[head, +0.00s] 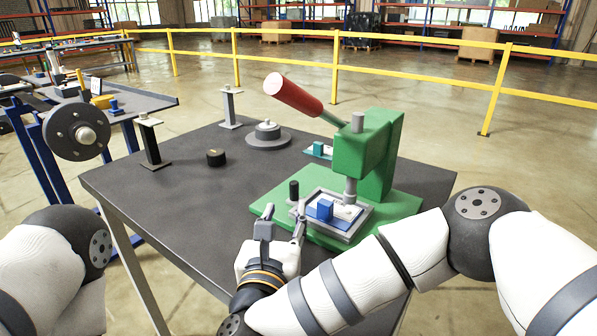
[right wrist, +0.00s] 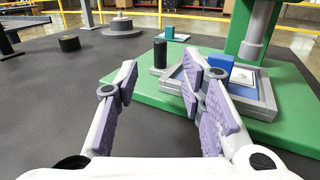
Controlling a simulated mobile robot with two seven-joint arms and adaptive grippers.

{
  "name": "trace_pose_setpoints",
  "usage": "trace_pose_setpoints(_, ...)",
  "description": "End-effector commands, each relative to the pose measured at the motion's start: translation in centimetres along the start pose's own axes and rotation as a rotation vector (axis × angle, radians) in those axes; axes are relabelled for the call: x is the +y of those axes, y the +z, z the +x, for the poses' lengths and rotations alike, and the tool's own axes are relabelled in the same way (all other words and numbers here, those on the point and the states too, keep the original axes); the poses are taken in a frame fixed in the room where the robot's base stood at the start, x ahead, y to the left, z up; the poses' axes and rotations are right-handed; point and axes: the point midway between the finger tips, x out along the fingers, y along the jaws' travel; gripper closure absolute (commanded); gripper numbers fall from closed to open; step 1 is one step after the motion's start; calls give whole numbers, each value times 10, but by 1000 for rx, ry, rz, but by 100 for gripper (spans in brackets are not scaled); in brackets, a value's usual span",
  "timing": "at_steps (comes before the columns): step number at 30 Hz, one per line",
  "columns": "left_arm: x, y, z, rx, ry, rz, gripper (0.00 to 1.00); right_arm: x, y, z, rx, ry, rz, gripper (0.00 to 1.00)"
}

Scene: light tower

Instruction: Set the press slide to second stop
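The green press (head: 372,155) with a red lever (head: 293,94) stands on the dark table. Its grey framed slide (head: 350,232) lies on the green base under the ram, carrying a blue block (head: 324,209) and a white plate. A black upright knob (head: 293,190) stands at the slide's left back corner; it also shows in the right wrist view (right wrist: 160,55). My right gripper (head: 282,226) is open and empty at the front left of the slide. In the right wrist view its right finger covers part of the slide's near left edge. My left gripper is out of view.
The table (head: 190,210) also holds a black puck (head: 216,157), a grey stepped disc (head: 267,135), two small posts (head: 152,145) and a teal block piece (head: 319,149) behind the press. The table's left part is mostly clear. A yellow railing runs behind.

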Motion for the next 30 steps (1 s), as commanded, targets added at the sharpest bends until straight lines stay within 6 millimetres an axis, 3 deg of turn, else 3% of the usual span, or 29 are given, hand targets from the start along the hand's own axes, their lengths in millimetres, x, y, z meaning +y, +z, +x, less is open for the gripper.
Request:
trace_pose_setpoints(9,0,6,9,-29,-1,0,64,-2,-3,76,1,-5,-3,64)
trace_pose_setpoints(13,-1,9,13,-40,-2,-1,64,-1,-4,100,3,-4,-3,64)
trace_pose_setpoints(18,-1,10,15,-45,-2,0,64,-1,-2,115,2,-1,-3,64)
trace_pose_setpoints(25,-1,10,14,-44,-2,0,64,-1,0,116,0,-1,-3,64)
trace_pose_setpoints(30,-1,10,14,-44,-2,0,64,-1,0,116,0,-1,-3,100)
